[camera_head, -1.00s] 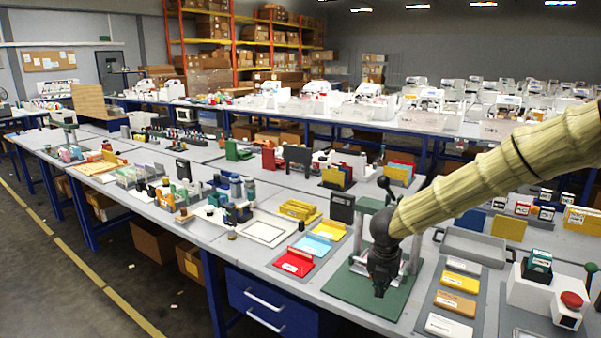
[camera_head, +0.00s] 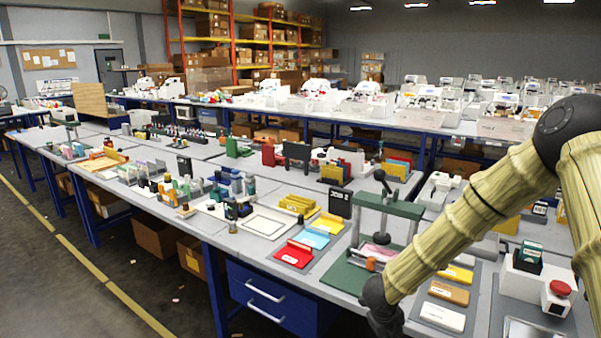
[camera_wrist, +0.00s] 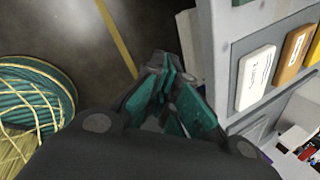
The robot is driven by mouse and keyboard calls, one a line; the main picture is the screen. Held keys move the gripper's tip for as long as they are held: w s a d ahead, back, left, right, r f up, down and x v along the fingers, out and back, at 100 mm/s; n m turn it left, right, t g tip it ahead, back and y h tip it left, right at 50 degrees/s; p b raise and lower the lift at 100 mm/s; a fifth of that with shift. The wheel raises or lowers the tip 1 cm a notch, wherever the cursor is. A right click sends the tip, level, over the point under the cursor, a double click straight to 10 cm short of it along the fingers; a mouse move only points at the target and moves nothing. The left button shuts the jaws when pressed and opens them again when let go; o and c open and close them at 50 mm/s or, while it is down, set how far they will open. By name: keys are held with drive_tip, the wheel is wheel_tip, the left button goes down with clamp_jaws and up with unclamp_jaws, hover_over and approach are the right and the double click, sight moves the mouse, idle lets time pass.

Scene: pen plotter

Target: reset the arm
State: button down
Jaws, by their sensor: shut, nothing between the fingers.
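My gripper (camera_head: 386,322) is at the bottom edge of the head view, in front of the table's front edge, with its fingertips cut off by the frame. In the wrist view my gripper (camera_wrist: 172,75) has its dark and teal fingers together, with nothing held. My arm reaches down from the right, bent at a dark joint. A green stand with upright posts (camera_head: 390,208) is on the table behind the gripper and apart from it. Its green base (camera_head: 345,276) carries a pink piece (camera_head: 380,252), partly hidden by my arm.
Right of the stand, a grey tray (camera_head: 418,318) holds yellow, orange and white blocks. A white box with a red button (camera_head: 558,290) is further right. Red, blue and yellow trays (camera_head: 294,254) lie left. Open floor (camera_head: 130,310) lies before the table.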

drive_tip(key=s+d+f+n, duration=0.1)
drive_tip(key=s+f+n, duration=1.4)
drive_tip(key=s+n, duration=0.15)
drive_tip(key=s+a+f+n+g+y, duration=0.1)
drive_tip(key=s+f+n, duration=0.1)
drive_tip(key=s+n, duration=0.5)
drive_tip(key=s+a+f+n+g+y, duration=0.1)
drive_tip(key=s+n, duration=0.6)
drive_tip(key=s, duration=0.9)
drive_tip(key=shift+s+a+f+n+g+y, duration=0.25)
drive_tip(key=shift+a+f+n+g+y, duration=0.1)
drive_tip(key=shift+f+y, duration=0.5)
